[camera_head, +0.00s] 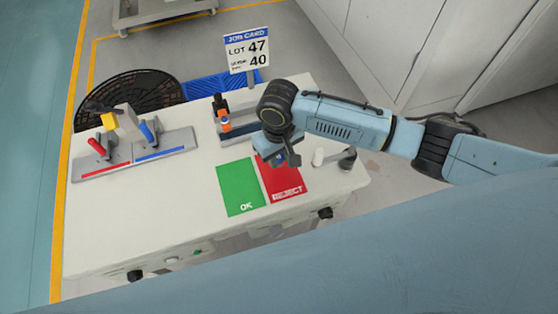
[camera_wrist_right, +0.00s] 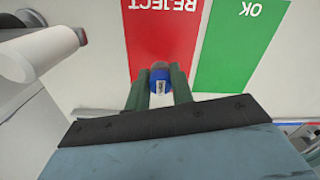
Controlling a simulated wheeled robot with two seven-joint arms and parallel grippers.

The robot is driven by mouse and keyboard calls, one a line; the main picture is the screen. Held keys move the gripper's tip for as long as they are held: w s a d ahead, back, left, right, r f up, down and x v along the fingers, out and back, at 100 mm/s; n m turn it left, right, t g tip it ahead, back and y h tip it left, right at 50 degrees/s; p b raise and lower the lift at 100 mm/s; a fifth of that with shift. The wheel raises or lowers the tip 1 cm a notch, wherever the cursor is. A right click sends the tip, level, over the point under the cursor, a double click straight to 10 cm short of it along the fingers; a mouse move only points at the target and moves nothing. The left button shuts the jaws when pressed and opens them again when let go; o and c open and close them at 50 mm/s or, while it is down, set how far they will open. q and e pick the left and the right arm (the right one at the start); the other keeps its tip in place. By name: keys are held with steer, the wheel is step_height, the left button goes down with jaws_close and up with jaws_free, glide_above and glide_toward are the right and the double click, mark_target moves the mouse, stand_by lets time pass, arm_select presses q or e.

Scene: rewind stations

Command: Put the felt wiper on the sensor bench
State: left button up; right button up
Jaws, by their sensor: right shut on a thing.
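My right gripper (camera_head: 281,161) is over the red REJECT mat (camera_head: 284,183) on the white bench (camera_head: 130,222). In the right wrist view its two dark green fingers (camera_wrist_right: 160,84) are shut on a small blue piece (camera_wrist_right: 161,88) with a white label and a greyish end. I cannot tell whether this piece is the felt wiper, or whether it touches the mat. The green OK mat (camera_head: 240,188) lies beside the red one and is bare. My left gripper is not in view.
A white cylinder (camera_head: 318,157) and a grey stand (camera_head: 347,158) are right of the red mat. A rack with an orange-black item (camera_head: 225,121) stands behind. A grey fixture (camera_head: 170,146) with red and blue handles is at left. The job card (camera_head: 247,50) stands at the back.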

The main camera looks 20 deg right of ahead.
step_height(320, 180, down, 2)
steer(key=shift+f, duration=0.25)
steer(key=shift+f, duration=0.1)
steer(key=o, duration=1)
steer(key=shift+c, duration=0.2)
step_height(320, 180, up, 12)
steer(key=shift+r+p, duration=0.15)
steer(key=shift+p, duration=0.7)
